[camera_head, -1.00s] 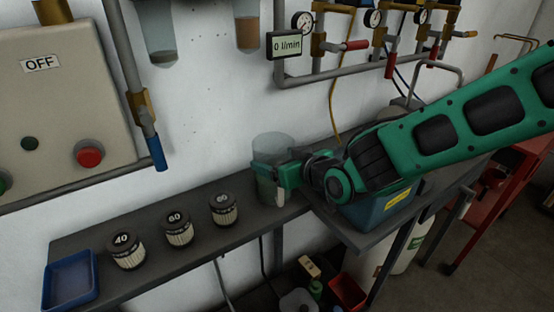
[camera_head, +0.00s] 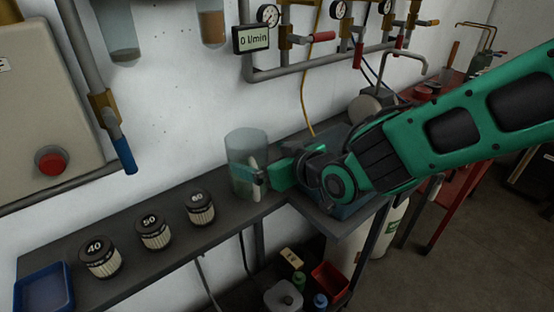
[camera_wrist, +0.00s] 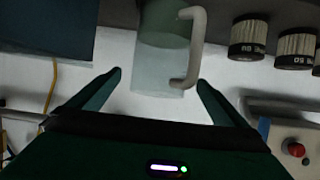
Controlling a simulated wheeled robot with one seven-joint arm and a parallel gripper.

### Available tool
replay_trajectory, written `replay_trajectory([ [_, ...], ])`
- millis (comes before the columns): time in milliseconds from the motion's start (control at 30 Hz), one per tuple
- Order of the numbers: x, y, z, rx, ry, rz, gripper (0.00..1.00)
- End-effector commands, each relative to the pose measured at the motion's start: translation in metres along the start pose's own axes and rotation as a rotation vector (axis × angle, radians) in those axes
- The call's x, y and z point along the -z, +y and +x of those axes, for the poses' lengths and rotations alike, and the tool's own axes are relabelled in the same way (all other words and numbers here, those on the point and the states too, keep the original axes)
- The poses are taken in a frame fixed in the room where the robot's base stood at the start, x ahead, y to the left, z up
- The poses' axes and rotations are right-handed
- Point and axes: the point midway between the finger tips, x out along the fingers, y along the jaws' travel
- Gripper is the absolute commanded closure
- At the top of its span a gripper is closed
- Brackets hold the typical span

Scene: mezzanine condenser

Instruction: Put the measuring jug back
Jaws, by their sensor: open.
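The measuring jug (camera_head: 240,148) is a clear, tall cylinder with a pale handle. It stands upright at the right end of the narrow dark shelf against the wall. My gripper (camera_head: 262,174) is at its right side, and a finger overlaps the jug in the head view. The wrist view shows the jug (camera_wrist: 160,50) upside down, with its handle (camera_wrist: 192,50) towards one finger. My gripper (camera_wrist: 160,78) is open, its fingertips spread to either side of the jug, with visible gaps. Whether any finger touches it I cannot tell.
Filter cartridges marked 40 (camera_head: 100,258), 50 (camera_head: 153,233) and 60 (camera_head: 199,208) stand left along the shelf (camera_head: 222,226), beyond them a blue tray (camera_head: 42,290). Valve pipes and a flow display (camera_head: 252,39) are above. A blue bin (camera_head: 345,207) sits beneath my arm.

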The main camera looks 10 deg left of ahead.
Motion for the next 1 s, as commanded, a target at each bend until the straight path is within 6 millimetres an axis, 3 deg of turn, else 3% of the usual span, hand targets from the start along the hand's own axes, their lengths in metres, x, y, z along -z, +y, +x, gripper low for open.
replay_trajectory([
  [200, 0.000, 0.001, -0.030, -0.004, 0.001, -0.003, 0.02],
  [433, 0.001, 0.000, -0.051, -0.001, 0.001, -0.002, 0.02],
  [1000, 0.000, 0.000, -0.060, 0.000, -0.001, 0.000, 0.02],
])
